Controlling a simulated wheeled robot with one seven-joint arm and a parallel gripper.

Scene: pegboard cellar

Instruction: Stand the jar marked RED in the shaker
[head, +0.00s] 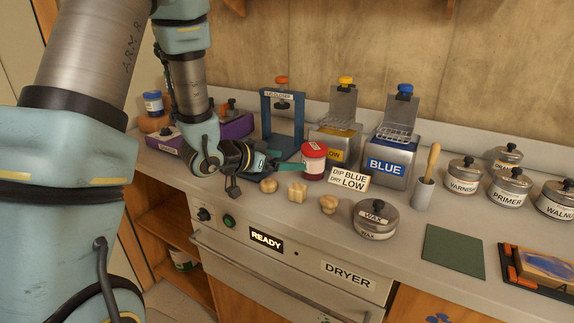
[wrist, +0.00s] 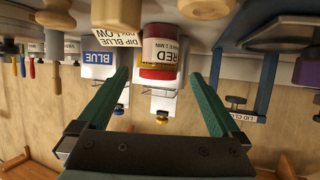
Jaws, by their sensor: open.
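The jar marked RED (head: 314,165) stands upright on the counter, red with a red lid and a white label. In the wrist view, which is upside down, the jar (wrist: 160,52) shows between the two green fingers, and its label reads RED. My gripper (head: 287,166) is open and level, just left of the jar in the head view, with its fingertips close to it. In the wrist view my gripper (wrist: 158,76) holds nothing; I cannot tell whether a finger touches the jar. A purple machine (head: 236,127) behind my arm may be the shaker; its label is too small to read.
A blue lid-closer stand (head: 268,118), a YELLOW dip tank (head: 335,150) and a BLUE dip tank (head: 385,165) stand behind. A DIP BLUE DRY LOW sign (head: 350,179) is right of the jar. Wooden knobs (head: 297,191) and a WAX tin (head: 375,220) stand in front.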

